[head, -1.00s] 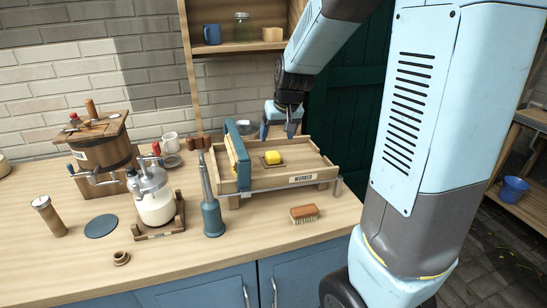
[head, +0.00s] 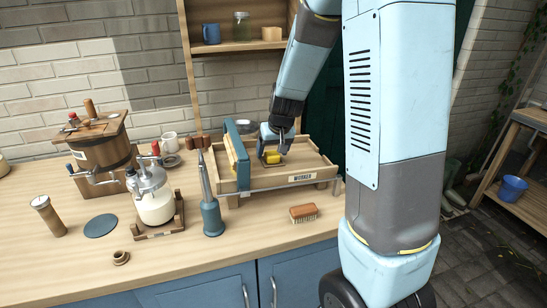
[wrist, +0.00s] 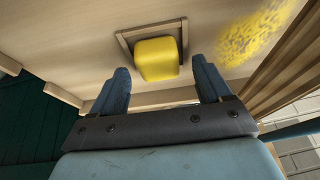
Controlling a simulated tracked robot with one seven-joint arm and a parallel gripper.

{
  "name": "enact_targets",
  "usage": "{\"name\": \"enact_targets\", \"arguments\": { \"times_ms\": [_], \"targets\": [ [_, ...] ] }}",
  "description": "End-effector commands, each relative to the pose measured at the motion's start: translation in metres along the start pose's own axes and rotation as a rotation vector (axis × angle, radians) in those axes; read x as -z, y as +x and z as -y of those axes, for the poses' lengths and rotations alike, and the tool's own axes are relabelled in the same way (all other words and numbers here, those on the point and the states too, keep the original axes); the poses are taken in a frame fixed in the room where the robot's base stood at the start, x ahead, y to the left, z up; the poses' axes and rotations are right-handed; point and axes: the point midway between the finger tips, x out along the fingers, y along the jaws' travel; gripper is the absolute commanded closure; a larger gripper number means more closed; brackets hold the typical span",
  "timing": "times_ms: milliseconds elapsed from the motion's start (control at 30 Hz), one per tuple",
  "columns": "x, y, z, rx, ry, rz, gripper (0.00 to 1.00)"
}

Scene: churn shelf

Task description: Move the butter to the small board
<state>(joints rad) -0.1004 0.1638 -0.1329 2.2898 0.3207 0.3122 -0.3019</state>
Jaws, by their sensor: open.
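The yellow butter (head: 272,158) is a small block in the wooden worker tray (head: 300,179). In the wrist view the butter (wrist: 157,60) sits on or over a small square wooden board (wrist: 122,36), overlapping its near edge; I cannot tell exactly how they touch. My gripper (head: 272,150) is at the butter, partly hiding it in the head view. In the wrist view my gripper (wrist: 163,85) has its two fingers apart, with the butter ahead and between them, clear of both.
A yellow smear (wrist: 257,38) marks the tray floor. A blue-edged upright panel (head: 236,155) stands at the tray's left. A brush (head: 303,213) lies in front, a blue-based tool (head: 212,216) and a glass churn (head: 153,203) stand left. The counter's front is largely clear.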

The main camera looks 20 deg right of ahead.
Motion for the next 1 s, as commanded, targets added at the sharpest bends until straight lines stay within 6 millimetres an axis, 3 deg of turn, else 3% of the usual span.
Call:
{"name": "enact_targets", "arguments": {
  "times_ms": [233, 900, 1000],
  "targets": [
    [0.0001, 0.0005, -0.0002, 0.000, 0.001, 0.000, 0.23],
    [0.0001, 0.0002, -0.0009, 0.000, 0.002, 0.000, 0.87],
    [0.0001, 0.0002, -0.0011, -0.001, 0.002, 0.000, 0.88]
  ]
}}
